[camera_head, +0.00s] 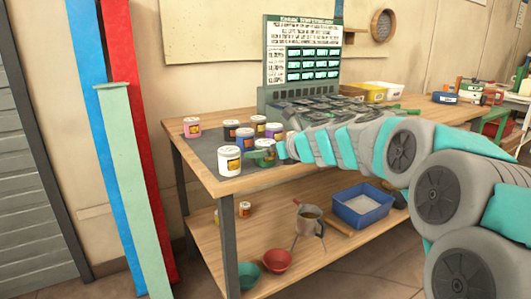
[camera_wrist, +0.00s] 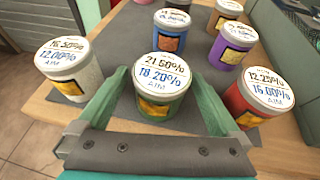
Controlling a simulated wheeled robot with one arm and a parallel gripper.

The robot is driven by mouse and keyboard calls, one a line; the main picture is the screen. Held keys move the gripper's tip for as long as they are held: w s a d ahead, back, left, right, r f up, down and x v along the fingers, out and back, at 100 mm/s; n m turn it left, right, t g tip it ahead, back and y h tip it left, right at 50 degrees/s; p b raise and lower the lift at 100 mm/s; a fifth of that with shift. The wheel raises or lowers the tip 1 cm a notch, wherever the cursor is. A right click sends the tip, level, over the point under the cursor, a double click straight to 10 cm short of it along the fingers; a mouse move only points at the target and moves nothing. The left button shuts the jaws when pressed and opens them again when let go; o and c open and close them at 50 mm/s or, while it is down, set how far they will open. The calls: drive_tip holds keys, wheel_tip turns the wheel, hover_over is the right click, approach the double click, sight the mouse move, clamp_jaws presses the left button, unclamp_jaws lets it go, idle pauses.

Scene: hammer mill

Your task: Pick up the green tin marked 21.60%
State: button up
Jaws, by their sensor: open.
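The green tin (camera_wrist: 162,90) has a white lid that reads about 21.60% over 18.20% in blue. In the wrist view it stands upright between the two green fingers of my gripper (camera_wrist: 158,76). The fingers are open, one on each side of the tin; I cannot tell whether either touches it. In the head view my gripper (camera_head: 262,154) is low over the grey mat near the table's front left, and the green tin is mostly hidden there.
A white tin (camera_wrist: 68,72) stands close left of my left finger, and a red tin (camera_wrist: 248,110) close right of the right one. A blue tin (camera_wrist: 170,40) and a purple tin (camera_wrist: 232,48) stand behind. A board with a panel (camera_head: 302,50) rises at the table's back.

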drive_tip(key=shift+x, duration=1.45)
drive_tip(key=c, duration=1.6)
